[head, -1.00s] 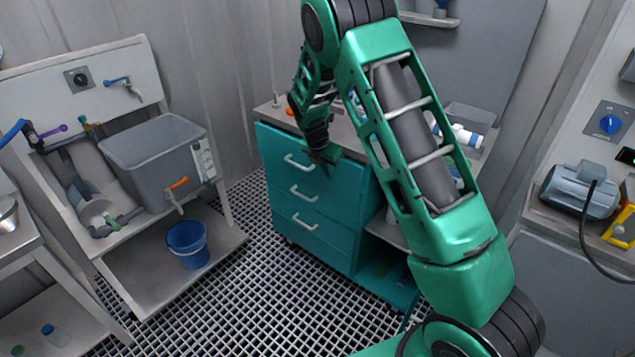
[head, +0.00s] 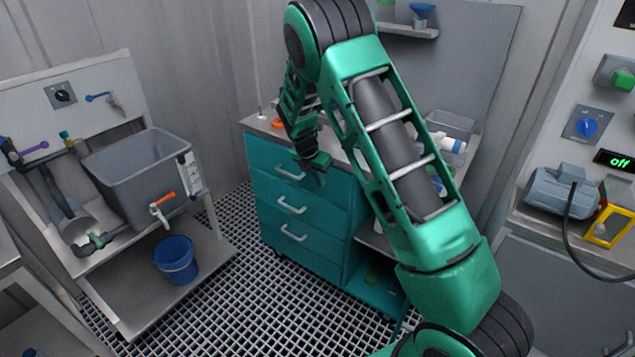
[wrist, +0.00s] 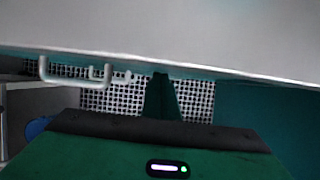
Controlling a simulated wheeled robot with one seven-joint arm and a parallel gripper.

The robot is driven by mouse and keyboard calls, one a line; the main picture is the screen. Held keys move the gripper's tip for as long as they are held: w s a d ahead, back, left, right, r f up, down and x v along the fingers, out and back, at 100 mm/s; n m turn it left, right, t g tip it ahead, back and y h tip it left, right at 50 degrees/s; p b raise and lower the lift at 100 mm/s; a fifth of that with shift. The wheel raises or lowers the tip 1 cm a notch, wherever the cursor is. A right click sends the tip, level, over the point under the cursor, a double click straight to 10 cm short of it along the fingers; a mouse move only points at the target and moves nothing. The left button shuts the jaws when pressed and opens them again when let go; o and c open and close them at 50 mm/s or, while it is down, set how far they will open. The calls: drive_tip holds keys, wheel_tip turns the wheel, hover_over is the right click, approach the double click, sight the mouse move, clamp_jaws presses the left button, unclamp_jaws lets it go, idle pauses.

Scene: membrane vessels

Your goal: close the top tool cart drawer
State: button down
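The teal tool cart (head: 310,245) stands at the middle of the head view with three drawers stacked on its left side. The top drawer (head: 265,160) has a pale bar handle (head: 289,173); its front looks about level with the drawers below, but I cannot tell if a small gap remains. My gripper (head: 314,165) is at the right part of the top drawer front, just right of the handle; contact is not clear. In the wrist view, the fingers (wrist: 162,98) show as one narrow block, together and empty, below the pale worktop edge (wrist: 150,58).
The second handle (head: 291,207) and third handle (head: 294,235) are below. A sink bench with a grey tank (head: 140,170) and blue bucket (head: 175,260) stands left. A bench with a motor (head: 560,193) stands right. Grating floor (head: 225,290) between is open.

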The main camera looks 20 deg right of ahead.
drive_tip(key=s+a+r, duration=0.3)
drive_tip(key=a+r, duration=0.3)
drive_tip(key=r, duration=0.3)
drive_tip(key=shift+s+a, duration=0.3)
drive_tip(key=shift+s, duration=0.05)
